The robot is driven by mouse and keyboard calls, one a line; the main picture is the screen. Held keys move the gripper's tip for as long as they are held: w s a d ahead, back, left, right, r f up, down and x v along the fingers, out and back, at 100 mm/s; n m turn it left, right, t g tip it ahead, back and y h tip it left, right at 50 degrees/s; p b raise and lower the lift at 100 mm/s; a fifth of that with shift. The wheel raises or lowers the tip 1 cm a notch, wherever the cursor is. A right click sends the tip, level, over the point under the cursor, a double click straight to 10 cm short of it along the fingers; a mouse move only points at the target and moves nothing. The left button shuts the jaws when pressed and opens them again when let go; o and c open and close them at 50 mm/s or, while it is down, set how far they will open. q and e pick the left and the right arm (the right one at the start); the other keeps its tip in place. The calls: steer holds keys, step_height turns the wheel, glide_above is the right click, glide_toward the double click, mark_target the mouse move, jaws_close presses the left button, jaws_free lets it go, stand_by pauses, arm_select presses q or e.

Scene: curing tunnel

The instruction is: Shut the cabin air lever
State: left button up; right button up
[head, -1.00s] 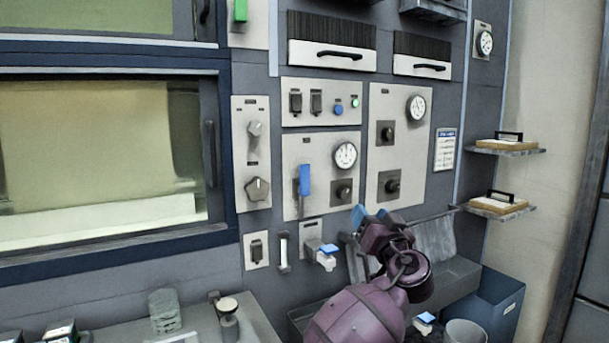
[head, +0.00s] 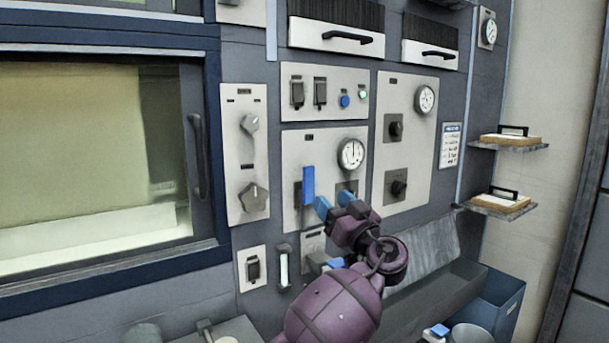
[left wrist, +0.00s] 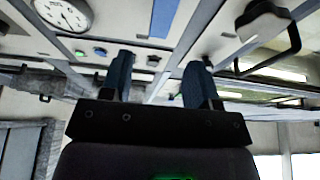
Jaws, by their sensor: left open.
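The likely cabin air lever is a blue upright handle (head: 308,185) on the light panel (head: 296,150) beside a round gauge (head: 351,153); its label is too small to read. My left gripper (head: 335,201) is open and empty, its blue fingertips just right of the lever's lower end. I see no contact, and the depth gap is hard to judge. In the left wrist view the blue lever (left wrist: 165,17) shows at the top, beyond the open left gripper (left wrist: 159,72), with the gauge (left wrist: 62,13) to its left. My right gripper is not in view.
A dark knob (head: 346,188) lies partly behind my left gripper. A panel with two dials (head: 252,160) stands to the left, and another with a gauge and knobs (head: 404,150) to the right. Below are a small switch (head: 253,268) and a blue-topped fitting (head: 327,262), partly hidden by my arm.

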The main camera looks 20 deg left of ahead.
mark_target(311, 177)
arm_select(q)
steer(key=x, duration=1)
steer(key=shift+a+r+p, duration=0.1)
steer(key=shift+r+p, duration=0.05)
steer(key=shift+p, duration=0.25)
jaws_close()
